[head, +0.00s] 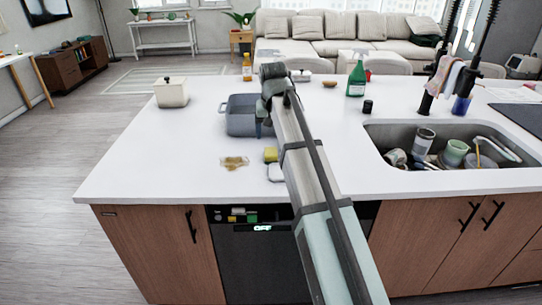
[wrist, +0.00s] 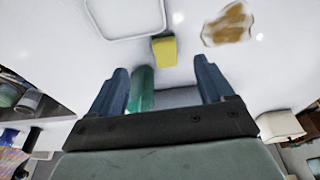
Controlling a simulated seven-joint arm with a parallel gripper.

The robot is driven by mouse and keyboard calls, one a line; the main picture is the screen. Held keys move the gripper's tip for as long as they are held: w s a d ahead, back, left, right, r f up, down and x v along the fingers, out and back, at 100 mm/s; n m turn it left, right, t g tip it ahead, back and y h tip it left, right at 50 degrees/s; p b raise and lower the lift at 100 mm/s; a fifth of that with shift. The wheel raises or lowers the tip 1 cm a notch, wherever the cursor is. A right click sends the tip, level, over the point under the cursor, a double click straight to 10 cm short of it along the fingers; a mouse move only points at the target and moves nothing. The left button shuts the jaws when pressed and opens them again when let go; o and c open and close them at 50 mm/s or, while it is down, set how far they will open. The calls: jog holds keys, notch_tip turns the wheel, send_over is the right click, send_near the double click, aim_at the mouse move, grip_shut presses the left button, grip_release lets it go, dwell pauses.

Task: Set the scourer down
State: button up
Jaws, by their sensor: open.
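My gripper (wrist: 161,67) is open, its two dark blue fingers wide apart in the wrist view. A green piece, probably the scourer (wrist: 143,88), shows between the fingers, close to the left one. Its lower end is hidden behind the gripper's black bar, and I cannot tell whether it touches the finger or what it rests on. The grey basin (head: 240,118) stands on the white counter, its right side hidden behind my arm; part of it also shows between the fingers in the wrist view (wrist: 180,97).
A yellow sponge (head: 270,154) and a white dish (head: 275,173) lie near the counter's front edge, beside a brown spill (head: 234,162). A white lidded pot (head: 171,93) stands left, a green bottle (head: 356,78) right. The sink (head: 377,133) holds several dishes. The counter's left front is clear.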

jog(key=w+t, duration=0.1)
send_over(271, 151)
jog(key=s, duration=0.3)
jog(key=shift+t, duration=0.3)
jog(key=f, duration=0.7)
jog(key=shift+d+f, duration=0.2)
jog(key=shift+f, duration=0.05)
jog(key=shift+w+a+x, duration=0.1)
jog(key=shift+x, duration=1.2)
jog(key=shift+w+a+x, duration=0.1)
jog(key=shift+x, duration=1.25)
jog(key=shift+r, duration=0.15)
jog(key=shift+c, duration=0.2)
jog(key=c, duration=1.2)
